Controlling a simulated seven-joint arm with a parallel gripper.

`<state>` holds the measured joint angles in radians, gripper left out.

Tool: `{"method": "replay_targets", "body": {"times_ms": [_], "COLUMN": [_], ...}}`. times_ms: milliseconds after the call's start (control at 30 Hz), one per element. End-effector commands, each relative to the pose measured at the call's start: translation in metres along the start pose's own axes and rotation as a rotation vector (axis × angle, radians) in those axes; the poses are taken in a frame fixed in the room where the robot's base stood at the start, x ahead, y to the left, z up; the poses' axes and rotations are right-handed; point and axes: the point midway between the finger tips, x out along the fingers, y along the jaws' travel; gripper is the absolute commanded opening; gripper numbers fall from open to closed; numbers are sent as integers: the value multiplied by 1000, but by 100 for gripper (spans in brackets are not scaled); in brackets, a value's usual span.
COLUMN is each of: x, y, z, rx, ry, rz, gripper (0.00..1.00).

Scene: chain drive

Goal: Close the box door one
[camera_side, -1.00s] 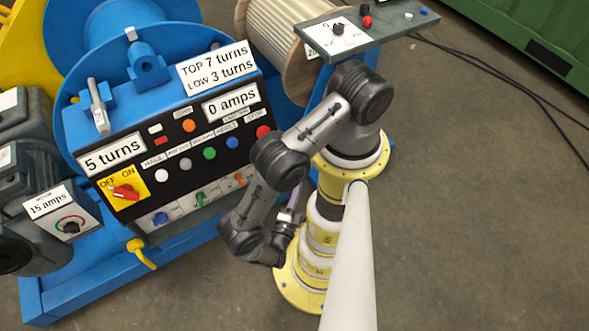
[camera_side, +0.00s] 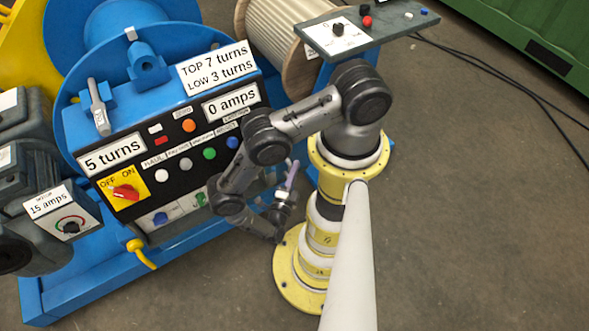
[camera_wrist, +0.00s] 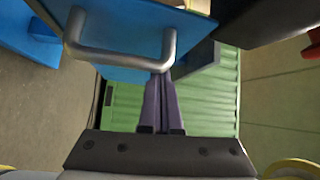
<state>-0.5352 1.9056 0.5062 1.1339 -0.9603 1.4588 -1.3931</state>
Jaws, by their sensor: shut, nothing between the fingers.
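A blue panel (camera_wrist: 120,15) with a bent grey metal handle (camera_wrist: 122,58) fills the top of the wrist view. It may be box door one, but I cannot tell how far open it stands. I cannot pick out this panel in the side view. My gripper (camera_wrist: 163,82) has purple fingers, close together and empty. Their tips lie at or just under the right end of the handle, and contact is unclear. In the side view my gripper (camera_side: 293,170) points up beside the control panel's lower right.
The black control panel (camera_side: 140,175) with buttons and a red switch (camera_side: 125,192) stands left of my arm. A grey shelf with knobs (camera_side: 385,32) is above. A green container (camera_side: 530,40) stands at the back right. The floor at right is clear apart from cables.

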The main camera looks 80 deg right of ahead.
Motion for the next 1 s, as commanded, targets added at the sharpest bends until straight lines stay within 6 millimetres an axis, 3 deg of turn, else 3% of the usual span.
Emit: {"method": "replay_targets", "body": {"times_ms": [533, 667, 1000], "x": [-10, -28, -94], "y": [-2, -6, -23], "z": [9, 24, 80], "rx": [2, 7, 8], "ry": [-3, -4, -5], "rz": [2, 4, 5], "gripper": [0, 0, 0]}}
